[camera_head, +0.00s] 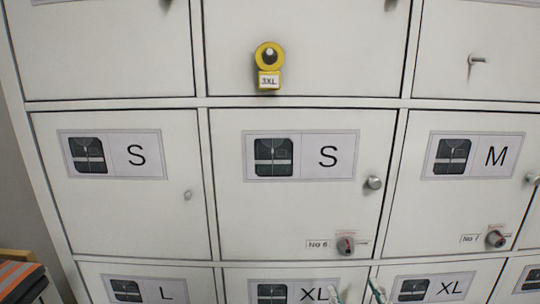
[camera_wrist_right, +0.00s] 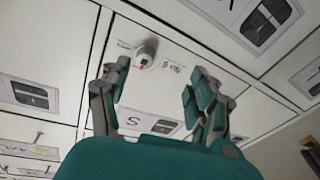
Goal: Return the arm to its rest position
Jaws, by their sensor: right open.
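My right gripper (camera_head: 356,293) shows only by its fingertips at the bottom edge of the head view, in front of the lockers labelled XL. In the right wrist view the right gripper (camera_wrist_right: 157,82) is open, with nothing between its two grey and teal fingers. Beyond the fingers is a round lock knob (camera_wrist_right: 146,52) with a red mark. The head view shows a similar knob (camera_head: 346,245) beside the label No 6, above the fingertips. The rest of the right arm is hidden below the head view. My left gripper is in neither view.
White locker doors fill the head view, with labels such as S (camera_head: 303,156) and M (camera_head: 473,156). A yellow 3XL tag (camera_head: 269,80) hangs on an upper door. Small handles (camera_head: 374,183) stick out from the doors. An orange and dark striped item (camera_head: 20,280) lies at the lower left.

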